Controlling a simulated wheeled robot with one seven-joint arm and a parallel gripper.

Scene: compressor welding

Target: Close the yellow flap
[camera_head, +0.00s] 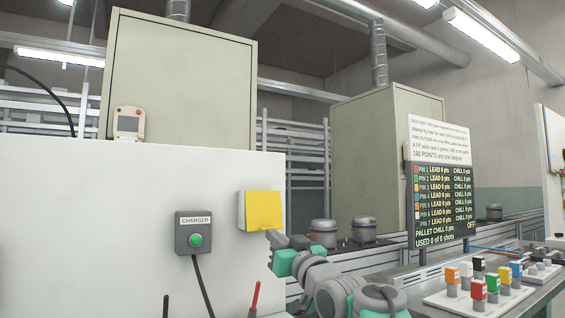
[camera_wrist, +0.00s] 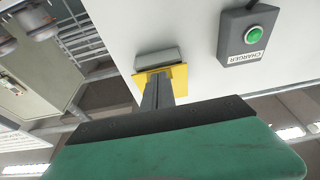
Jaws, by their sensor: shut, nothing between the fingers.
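The yellow flap (camera_head: 262,209) is a flat square panel on a small pale box (camera_head: 241,211) fixed to the white wall panel. In the wrist view the flap (camera_wrist: 180,76) shows beside the grey box (camera_wrist: 158,57). I cannot tell how far the flap stands from the box. My gripper (camera_head: 274,236) is at the flap's lower right corner in the head view. In the wrist view its fingers (camera_wrist: 156,84) are together and empty, and overlap the flap. Whether they touch it is unclear. The fingers hide part of the flap.
A grey charger box (camera_head: 195,233) with a green button and a cable is on the white panel (camera_head: 130,200), left of the flap. A scoreboard (camera_head: 441,205) and a tray of coloured pins (camera_head: 445,299) stand to the right. Compressors (camera_head: 323,232) are behind my arm.

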